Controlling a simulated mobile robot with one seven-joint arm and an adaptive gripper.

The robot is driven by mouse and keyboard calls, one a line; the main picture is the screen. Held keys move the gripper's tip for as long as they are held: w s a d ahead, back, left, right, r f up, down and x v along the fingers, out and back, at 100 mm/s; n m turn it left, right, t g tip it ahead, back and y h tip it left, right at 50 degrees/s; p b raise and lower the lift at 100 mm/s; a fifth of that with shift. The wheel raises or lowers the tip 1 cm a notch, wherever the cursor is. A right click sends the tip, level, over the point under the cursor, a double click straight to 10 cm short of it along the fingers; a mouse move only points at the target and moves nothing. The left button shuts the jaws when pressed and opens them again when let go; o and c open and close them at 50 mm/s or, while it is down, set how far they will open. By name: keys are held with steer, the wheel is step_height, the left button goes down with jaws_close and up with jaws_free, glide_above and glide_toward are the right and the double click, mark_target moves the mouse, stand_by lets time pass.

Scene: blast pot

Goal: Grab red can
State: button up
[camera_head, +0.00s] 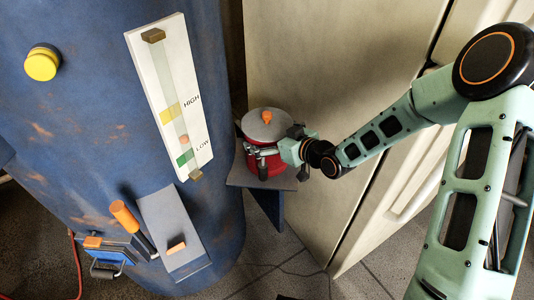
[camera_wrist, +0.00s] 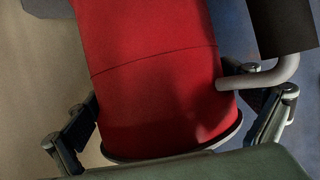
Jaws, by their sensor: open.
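The red can (camera_head: 255,165) stands upright on a small grey shelf (camera_head: 240,179) beside the blue pot. It has a grey lid with an orange knob (camera_head: 266,117). My gripper (camera_head: 274,152) reaches it from the right, its open fingers around the can's side. In the wrist view the red can (camera_wrist: 155,75) fills the middle, between the fingers of my gripper (camera_wrist: 172,128). A grey bent handle (camera_wrist: 265,75) with a dark grip sticks out from the can's right side. I cannot tell whether the fingers touch the can.
The blue pot (camera_head: 75,150) stands left of the can, with a HIGH/LOW gauge (camera_head: 168,90), a yellow button (camera_head: 42,63) and an orange-handled lever (camera_head: 125,215). A large cream cabinet (camera_head: 330,70) stands close behind and to the right. Tiled floor (camera_head: 275,265) is below the shelf.

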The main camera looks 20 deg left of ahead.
steer(key=c, duration=1.7)
steer(key=shift+w+r, duration=0.1)
steer(key=shift+r, duration=0.15)
steer(key=shift+c, duration=0.5)
steer(key=shift+r, duration=0.1)
